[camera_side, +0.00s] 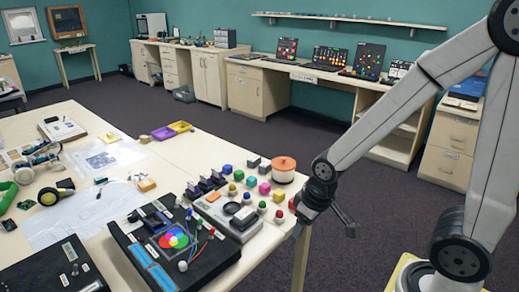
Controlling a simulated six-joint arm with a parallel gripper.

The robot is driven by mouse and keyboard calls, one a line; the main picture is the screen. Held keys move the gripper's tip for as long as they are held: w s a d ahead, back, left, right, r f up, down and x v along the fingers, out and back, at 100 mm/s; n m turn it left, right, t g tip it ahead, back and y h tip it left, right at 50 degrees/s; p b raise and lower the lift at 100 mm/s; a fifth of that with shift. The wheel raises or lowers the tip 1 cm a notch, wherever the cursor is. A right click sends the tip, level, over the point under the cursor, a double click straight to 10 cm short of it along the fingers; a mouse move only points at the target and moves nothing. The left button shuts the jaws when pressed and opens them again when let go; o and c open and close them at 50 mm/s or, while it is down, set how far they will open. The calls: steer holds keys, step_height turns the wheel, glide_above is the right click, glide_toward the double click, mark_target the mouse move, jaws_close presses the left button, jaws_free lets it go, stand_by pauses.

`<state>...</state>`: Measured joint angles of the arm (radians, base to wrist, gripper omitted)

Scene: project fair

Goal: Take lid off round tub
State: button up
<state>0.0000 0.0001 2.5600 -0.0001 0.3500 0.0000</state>
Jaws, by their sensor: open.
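A round tub (283,178) with pale sides stands near the right edge of the table. Its orange-brown lid (284,163) is on top, with a small knob at the middle. My gripper (345,220) is open and empty. In the picture it is to the right of and below the tub, past the table's edge, apart from the lid. The fingers are small and dark, and their exact height over the floor cannot be told.
Several coloured cubes and small round-topped pieces (262,207) stand close left of and in front of the tub. A grey device (228,215) and a black board with a colour wheel (174,241) lie further left. Yellow and purple trays (180,127) lie behind. The table (215,142) has bare patches.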

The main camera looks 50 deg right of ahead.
steer(key=shift+o, duration=0.8)
steer(key=n+y, duration=0.1)
steer(key=n, duration=0.4)
glide_toward(285, 158)
steer(key=f, duration=0.2)
steer(key=shift+t, duration=0.3)
steer(key=shift+w+x, duration=0.15)
steer(key=shift+x, duration=1.7)
steer(key=shift+w+x, duration=0.1)
steer(key=shift+x, duration=1.75)
steer(key=shift+r, duration=0.1)
